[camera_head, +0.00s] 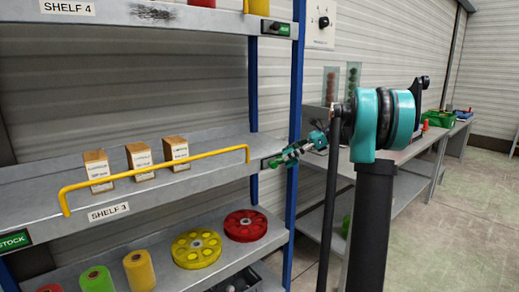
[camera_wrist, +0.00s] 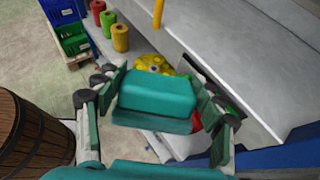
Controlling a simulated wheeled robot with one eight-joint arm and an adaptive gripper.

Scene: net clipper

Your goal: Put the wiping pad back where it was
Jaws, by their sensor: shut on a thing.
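The wiping pad appears as a teal block with a darker lower layer (camera_wrist: 158,95), held between the fingers of my gripper (camera_wrist: 160,100) in the wrist view. My fingers stand on its left and right sides, shut on it. In the head view my gripper (camera_head: 295,153) is at the right end of the SHELF 3 board (camera_head: 215,160), by the blue upright. The pad cannot be made out clearly there.
Three small cartons (camera_head: 139,160) stand on SHELF 3 behind a yellow rail (camera_head: 160,178). Yellow (camera_head: 196,249) and red (camera_head: 245,226) reels lie below. A workbench (camera_head: 420,150) stands at right. A barrel (camera_wrist: 30,140) shows at left in the wrist view.

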